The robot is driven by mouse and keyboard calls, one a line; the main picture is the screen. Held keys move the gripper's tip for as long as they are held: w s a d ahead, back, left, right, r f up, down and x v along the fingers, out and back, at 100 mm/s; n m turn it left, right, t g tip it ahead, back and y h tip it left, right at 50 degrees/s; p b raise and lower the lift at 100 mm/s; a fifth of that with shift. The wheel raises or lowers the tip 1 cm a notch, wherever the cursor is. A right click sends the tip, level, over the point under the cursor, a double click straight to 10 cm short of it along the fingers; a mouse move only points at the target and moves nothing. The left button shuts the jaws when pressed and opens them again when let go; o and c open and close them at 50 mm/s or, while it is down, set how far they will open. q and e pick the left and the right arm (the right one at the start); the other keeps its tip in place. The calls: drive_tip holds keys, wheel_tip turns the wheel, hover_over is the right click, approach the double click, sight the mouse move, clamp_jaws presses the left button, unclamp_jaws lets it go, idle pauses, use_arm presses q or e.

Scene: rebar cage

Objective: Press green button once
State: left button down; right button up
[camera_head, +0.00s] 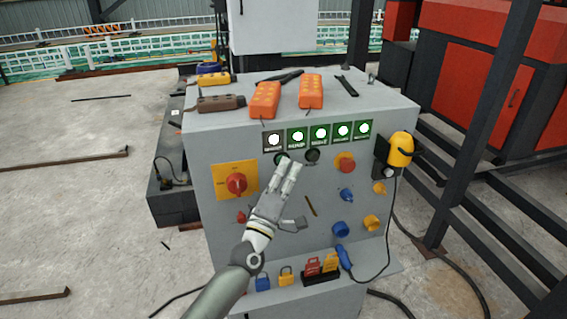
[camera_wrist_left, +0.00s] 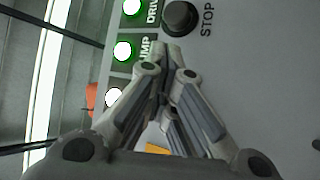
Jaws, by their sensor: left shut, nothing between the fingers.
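The grey control box (camera_head: 215,155) stands in front of me with a row of lit indicator lamps along the top of its front face. Below the lamps, a small dark green round button (camera_head: 281,159) shows just beside my left fingertips. My left gripper (camera_head: 291,166) points up at the panel with its fingers together and nothing between them. Whether the tips touch the button cannot be told. In the left wrist view the closed fingertips (camera_wrist_left: 168,48) cover the place below the dark STOP button (camera_wrist_left: 180,18), and the green button is hidden. My right gripper is not in view.
A dark button (camera_head: 312,155) sits right of the green one. A red-yellow rotary switch (camera_head: 236,183) is to the left, and several coloured knobs and plugs are to the right and below. Orange remotes (camera_head: 265,100) lie on top. A yellow lamp (camera_head: 400,149) is mounted at the right.

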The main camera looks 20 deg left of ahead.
use_arm(q)
drive_tip(key=shift+s+d+p, duration=0.3)
drive_tip(key=shift+s+d, duration=0.05)
drive_tip(key=shift+s, duration=0.2)
drive_tip(key=shift+s+d+p, duration=0.25)
drive_tip(key=shift+s+d, duration=0.05)
drive_tip(key=shift+s, duration=0.2)
drive_tip(key=s+d+p, duration=0.1)
drive_tip(key=s, duration=0.1)
drive_tip(key=s+d, duration=0.1)
drive_tip(key=s, duration=0.1)
drive_tip(key=shift+d+p, duration=0.35)
drive_tip(key=shift+d, duration=0.05)
idle(0.4)
